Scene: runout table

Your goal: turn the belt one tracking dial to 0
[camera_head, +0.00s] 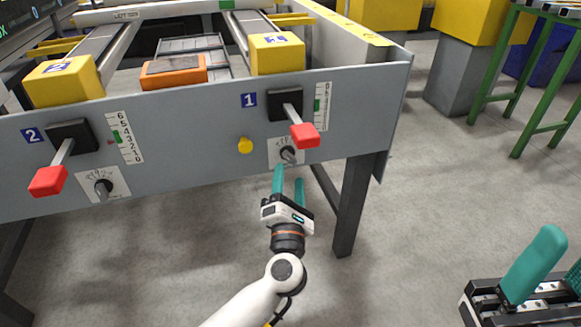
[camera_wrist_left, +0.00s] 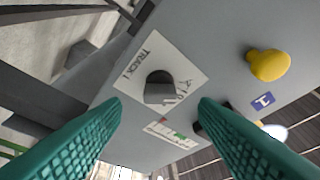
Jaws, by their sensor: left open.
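The belt one tracking dial (camera_head: 288,154) is a dark knob on a white plate, low on the grey front panel below the blue "1" sign. In the left wrist view the dial (camera_wrist_left: 160,88) sits on its plate marked "TRACK 1", ahead and between the fingers. My left gripper (camera_head: 289,182) is open with teal fingers, just below and in front of the dial. The fingers look apart from the knob. The dial's exact reading is too small to tell. My right gripper (camera_head: 548,272) is at the bottom right, its fingers apart and partly cut off.
A red-handled lever (camera_head: 304,135) juts out just above the dial. A yellow button (camera_head: 245,145) is to its left; a second dial (camera_head: 103,187) and red lever (camera_head: 48,181) are further left. A dark table leg (camera_head: 352,205) stands to the right.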

